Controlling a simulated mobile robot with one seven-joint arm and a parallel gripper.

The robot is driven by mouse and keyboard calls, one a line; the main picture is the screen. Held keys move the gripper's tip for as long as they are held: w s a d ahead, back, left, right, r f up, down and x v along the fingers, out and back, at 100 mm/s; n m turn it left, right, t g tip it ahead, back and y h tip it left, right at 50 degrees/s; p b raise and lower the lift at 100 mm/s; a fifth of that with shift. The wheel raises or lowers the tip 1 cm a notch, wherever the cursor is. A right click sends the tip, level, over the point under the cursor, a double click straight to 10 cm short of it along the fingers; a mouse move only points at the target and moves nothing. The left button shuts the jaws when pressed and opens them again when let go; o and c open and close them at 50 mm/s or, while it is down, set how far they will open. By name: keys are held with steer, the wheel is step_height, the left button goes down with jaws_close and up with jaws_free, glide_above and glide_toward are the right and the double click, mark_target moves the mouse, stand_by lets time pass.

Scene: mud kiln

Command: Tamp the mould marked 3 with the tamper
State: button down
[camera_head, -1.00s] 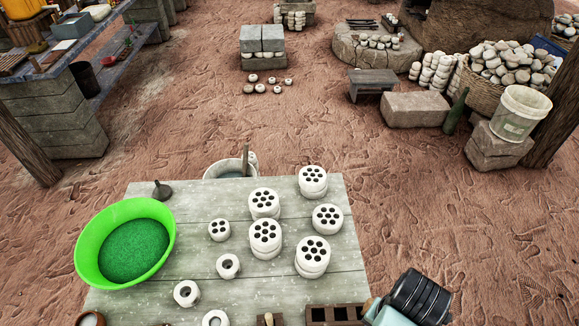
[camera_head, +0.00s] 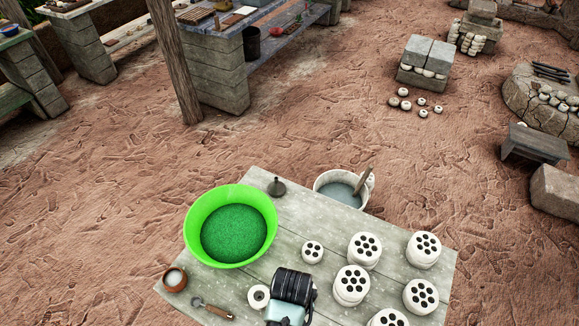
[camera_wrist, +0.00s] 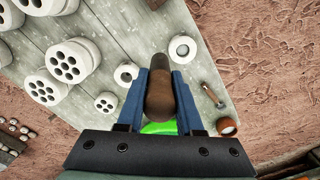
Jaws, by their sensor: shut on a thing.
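My gripper (camera_wrist: 160,80) is shut on a brown wooden piece with a dark rounded end, which looks like the tamper (camera_wrist: 161,98). It is held over the table. In the head view my wrist (camera_head: 292,288) hides the fingers and the tamper. A white ring-shaped piece (camera_head: 259,297) lies left of my wrist. In the wrist view one white ring (camera_wrist: 183,50) lies right of the tamper's end and another (camera_wrist: 125,73) lies left of it. I can read no number 3, so I cannot tell which piece is the marked mould.
White blocks with several holes (camera_head: 352,284) stand on the right of the table (camera_head: 225,287). A green bowl (camera_head: 190,237), a brown cup (camera_head: 174,279) and a wooden-handled tool (camera_head: 213,309) are at left. A bucket (camera_head: 340,190) stands behind the table.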

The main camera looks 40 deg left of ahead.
steer(key=s+a+f+n+p, duration=0.1)
steer(key=s+a+n, duration=0.2)
steer(key=s+n, duration=0.15)
step_height(320, 180, down, 10)
steer(key=b, duration=0.8)
steer(key=shift+a+r, duration=0.2)
steer(key=shift+s+d+f+b, duration=0.1)
steer(key=shift+f+b, duration=0.15)
steer(key=shift+f, duration=0.4)
steer(key=shift+s+d+f+b, duration=0.1)
steer(key=shift+f+b, duration=0.15)
steer(key=shift+f, duration=0.4)
stand_by(2.7)
steer(key=shift+r, duration=0.15)
step_height(320, 180, up, 8)
steer(key=p, duration=0.8)
steer(key=shift+r+p, duration=0.2)
steer(key=shift+p, duration=0.1)
steer(key=shift+w+a, duration=0.1)
stand_by(0.4)
